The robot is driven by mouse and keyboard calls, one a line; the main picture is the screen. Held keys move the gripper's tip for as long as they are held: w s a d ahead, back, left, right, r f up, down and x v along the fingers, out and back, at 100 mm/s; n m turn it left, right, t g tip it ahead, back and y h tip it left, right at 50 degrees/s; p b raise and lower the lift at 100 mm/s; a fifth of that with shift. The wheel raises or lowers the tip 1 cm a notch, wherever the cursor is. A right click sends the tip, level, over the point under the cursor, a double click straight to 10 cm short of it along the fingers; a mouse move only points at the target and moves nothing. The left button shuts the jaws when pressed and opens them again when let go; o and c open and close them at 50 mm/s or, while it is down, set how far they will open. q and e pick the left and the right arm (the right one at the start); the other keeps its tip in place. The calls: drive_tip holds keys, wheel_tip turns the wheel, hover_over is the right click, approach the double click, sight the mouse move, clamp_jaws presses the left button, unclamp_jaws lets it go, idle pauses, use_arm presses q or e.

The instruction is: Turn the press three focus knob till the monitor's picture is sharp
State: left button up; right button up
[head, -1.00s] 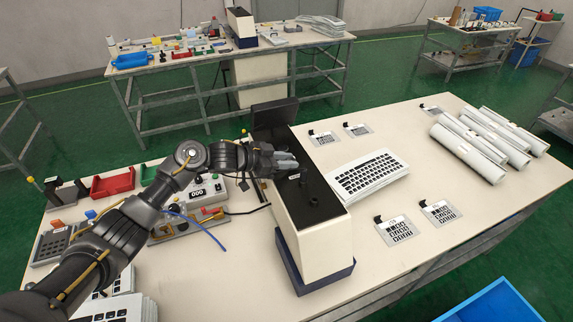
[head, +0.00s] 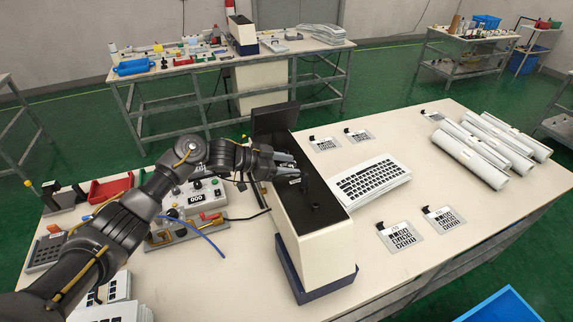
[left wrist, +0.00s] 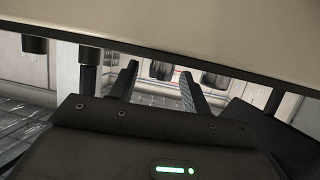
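A tall cream machine (head: 320,250) with a black top stands on a dark blue base near the table's middle. Small dark knobs (head: 316,207) stick up from its top; I cannot tell which is the press three focus knob. The monitor (head: 275,118) behind it looks dark, and no picture can be made out. My left gripper (head: 293,172) is over the far part of the black top, short of the nearer knob. In the left wrist view its two fingers (left wrist: 157,88) are apart, with dark cylinders beyond them; contact cannot be told. My right gripper is out of view.
A white keyboard panel (head: 370,181) and small keypads (head: 397,236) lie right of the machine. White rolls (head: 480,148) lie at the far right. A grey device with a counter (head: 205,195), a red tray (head: 110,188) and a blue cable lie left, near my arm.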

use_arm(q)
drive_tip(key=shift+a, duration=0.1)
drive_tip(key=b+v, duration=0.3)
drive_tip(key=v, duration=0.7)
drive_tip(key=shift+a+r, duration=0.15)
drive_tip(key=shift+a, duration=0.15)
drive_tip(key=shift+s, duration=0.15)
